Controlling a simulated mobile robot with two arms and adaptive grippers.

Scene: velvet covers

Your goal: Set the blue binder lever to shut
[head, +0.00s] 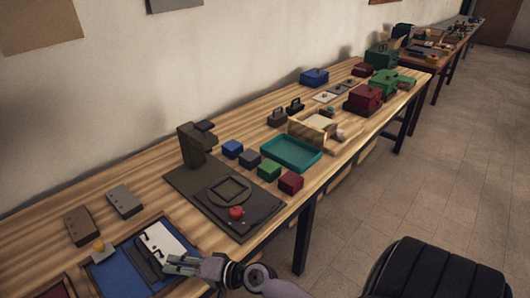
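The blue binder (118,277) lies open at the lower left of the head view, with a blue inner face and brown edges. A white sheet (168,240) and a dark grey ring mechanism (148,262) lie on its right part. A small orange-yellow knob (98,246) shows at its far left edge; I cannot tell whether it belongs to the binder's lever. My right gripper (174,265) is over the binder's right part, close to the mechanism. Its finger gap is too small to judge, as is contact. My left gripper is not in view.
A dark press-like stand (196,146) with a red knob (236,212) stands beyond the binder. Two hole-punch-like blocks (124,201) lie near the wall. Small coloured boxes and a teal tray (291,153) stand farther along. A black chair (437,272) is at lower right.

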